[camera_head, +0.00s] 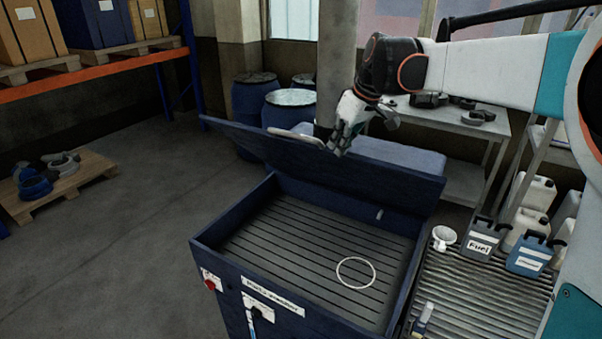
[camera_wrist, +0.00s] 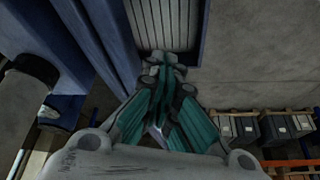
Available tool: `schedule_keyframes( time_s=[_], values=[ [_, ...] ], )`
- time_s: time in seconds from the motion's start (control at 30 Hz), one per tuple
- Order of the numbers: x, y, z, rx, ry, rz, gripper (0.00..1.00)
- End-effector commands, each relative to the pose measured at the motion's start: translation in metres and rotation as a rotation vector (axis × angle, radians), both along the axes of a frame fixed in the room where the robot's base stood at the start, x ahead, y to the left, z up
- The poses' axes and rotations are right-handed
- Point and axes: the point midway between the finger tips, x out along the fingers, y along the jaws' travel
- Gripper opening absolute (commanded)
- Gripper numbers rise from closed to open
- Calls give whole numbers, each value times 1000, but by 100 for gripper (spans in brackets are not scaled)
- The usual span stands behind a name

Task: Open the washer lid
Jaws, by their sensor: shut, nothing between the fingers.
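The parts washer (camera_head: 262,292) is a dark blue box in the middle of the head view. Its lid (camera_head: 330,165) stands raised along the back edge, tilted back, and the slatted grate (camera_head: 300,255) inside shows. My gripper (camera_head: 338,150) is at the lid's upper edge, near the middle; I cannot tell whether it touches. In the wrist view my gripper (camera_wrist: 168,75) has its fingers together with nothing between them. The washer's grate (camera_wrist: 165,22) and the blue lid (camera_wrist: 92,45) show beyond and left of the fingers.
A pale ring (camera_head: 355,272) lies on the grate. A ribbed bench (camera_head: 470,300) with a white mug (camera_head: 444,237) and fuel cans (camera_head: 482,240) stands at right. Blue drums (camera_head: 254,100) and a metal table (camera_head: 465,125) are behind. The floor at left is clear up to a pallet (camera_head: 75,190).

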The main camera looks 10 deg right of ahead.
Motion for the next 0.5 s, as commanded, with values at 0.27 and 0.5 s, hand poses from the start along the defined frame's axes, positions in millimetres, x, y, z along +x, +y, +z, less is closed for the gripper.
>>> schedule_keyframes(
  time_s=[0.27,0.5],
  values=[
    [-50,-5,-55,-64,-121,-98,0],
    [-70,-13,-98,-132,-268,-131,0]
  ],
)
